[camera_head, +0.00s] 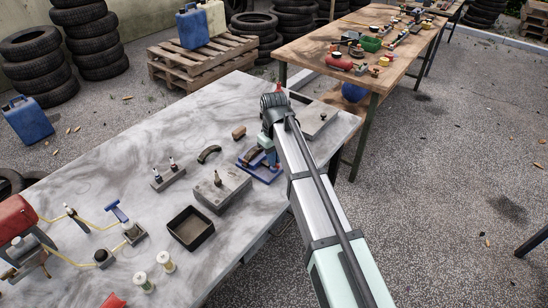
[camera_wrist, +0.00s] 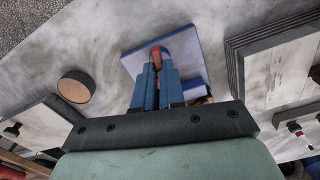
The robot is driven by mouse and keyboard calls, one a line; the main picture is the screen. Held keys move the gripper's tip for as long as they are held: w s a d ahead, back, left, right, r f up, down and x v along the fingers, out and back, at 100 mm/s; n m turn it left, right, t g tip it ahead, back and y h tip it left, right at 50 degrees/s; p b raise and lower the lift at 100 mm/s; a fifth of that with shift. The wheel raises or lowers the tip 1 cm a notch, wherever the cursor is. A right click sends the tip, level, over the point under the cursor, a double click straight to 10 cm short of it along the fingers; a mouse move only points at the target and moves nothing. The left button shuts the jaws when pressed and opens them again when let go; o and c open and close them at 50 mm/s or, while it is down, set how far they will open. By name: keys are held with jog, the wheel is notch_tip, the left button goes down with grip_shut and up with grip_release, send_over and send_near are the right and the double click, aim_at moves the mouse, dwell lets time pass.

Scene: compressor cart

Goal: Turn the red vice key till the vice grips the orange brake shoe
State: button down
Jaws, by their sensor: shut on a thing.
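The blue vice (camera_head: 258,172) stands near the right end of the grey marbled table, and its flat blue base shows below my gripper in the wrist view (camera_wrist: 135,58). My gripper (camera_head: 271,158) points down over the vice. In the wrist view its two blue fingers (camera_wrist: 156,68) are shut on the red vice key (camera_wrist: 155,54), of which a small part shows between the tips. A dark, brownish curved brake shoe (camera_head: 251,154) is at the vice's left side in the head view. My gripper covers much of the vice, so jaw contact with the shoe cannot be told.
A grey block with a post (camera_head: 222,190) and a dark open tray (camera_head: 191,228) stand left of the vice. Another curved shoe (camera_head: 209,153) and a small brown block (camera_head: 239,132) lie behind. A grey plate (camera_head: 314,117) lies at the right end.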

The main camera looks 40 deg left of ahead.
jog(key=shift+n, duration=0.8)
jog(key=shift+d, duration=0.1)
jog(key=c, duration=1.2)
grip_release()
notch_tip(320, 180, up, 14)
jog(key=shift+f, duration=0.1)
